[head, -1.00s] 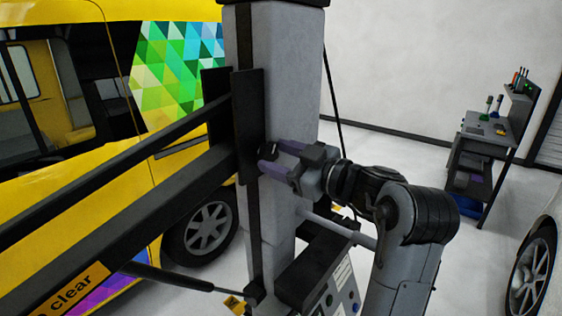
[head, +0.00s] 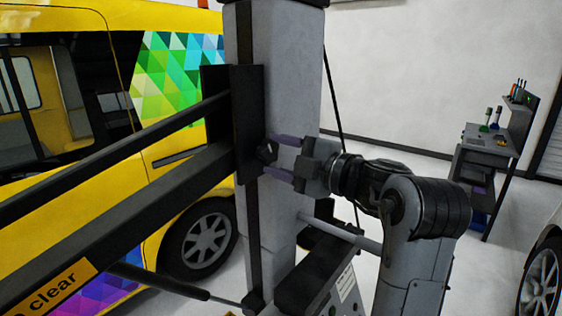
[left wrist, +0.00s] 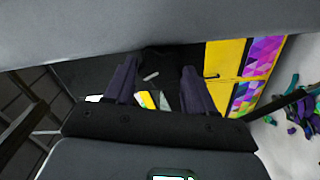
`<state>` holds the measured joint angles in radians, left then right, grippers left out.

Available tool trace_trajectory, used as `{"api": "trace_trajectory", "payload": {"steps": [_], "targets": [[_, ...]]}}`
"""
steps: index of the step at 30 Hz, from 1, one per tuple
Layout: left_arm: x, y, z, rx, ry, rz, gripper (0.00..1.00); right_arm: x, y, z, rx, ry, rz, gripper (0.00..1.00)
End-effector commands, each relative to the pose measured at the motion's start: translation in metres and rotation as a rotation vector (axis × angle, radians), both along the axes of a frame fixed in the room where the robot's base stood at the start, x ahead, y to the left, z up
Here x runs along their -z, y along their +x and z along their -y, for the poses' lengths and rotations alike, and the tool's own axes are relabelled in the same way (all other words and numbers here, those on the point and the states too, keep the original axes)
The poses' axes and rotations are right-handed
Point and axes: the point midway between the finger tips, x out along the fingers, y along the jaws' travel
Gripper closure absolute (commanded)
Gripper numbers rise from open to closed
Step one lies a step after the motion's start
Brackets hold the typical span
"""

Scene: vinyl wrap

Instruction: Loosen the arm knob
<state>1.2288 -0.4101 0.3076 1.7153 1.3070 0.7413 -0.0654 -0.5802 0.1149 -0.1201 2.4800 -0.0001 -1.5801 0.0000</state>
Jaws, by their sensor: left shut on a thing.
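The arm knob (head: 267,151) is a small dark knob on the black carriage of the grey lift post. My left gripper (head: 267,156) has its two purple fingers, one above and one below the knob, and it is shut on it. The fingertips partly hide the contact. In the left wrist view the two purple fingers of my left gripper (left wrist: 160,80) stand apart with dark surfaces beyond them; the knob is hard to make out there. My right gripper is in neither view.
The grey lift post (head: 285,75) rises beside the gripper. Long black lift arms (head: 130,200) run left before a yellow van (head: 185,180). A control box (head: 325,280) sits below my arm. A workbench (head: 485,150) stands far right, with open floor between.

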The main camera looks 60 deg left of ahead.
Motion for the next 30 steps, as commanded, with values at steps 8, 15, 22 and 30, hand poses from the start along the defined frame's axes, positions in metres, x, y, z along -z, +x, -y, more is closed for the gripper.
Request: {"api": "trace_trajectory", "payload": {"steps": [8, 15, 22, 30], "targets": [[0.0012, 0.0, -0.0004, 0.0, 0.036, 0.09, 0.76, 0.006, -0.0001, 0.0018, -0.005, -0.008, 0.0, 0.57], [0.0007, 0.0001, -0.0005, 0.0, 0.045, 0.111, 0.76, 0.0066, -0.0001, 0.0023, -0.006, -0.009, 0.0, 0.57], [0.0007, 0.0, -0.0005, 0.0, 0.045, 0.112, 0.76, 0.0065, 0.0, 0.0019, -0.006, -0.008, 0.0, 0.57], [0.0004, -0.0001, -0.0003, 0.0, 0.045, 0.111, 0.2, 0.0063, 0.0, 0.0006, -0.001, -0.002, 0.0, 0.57]]}}
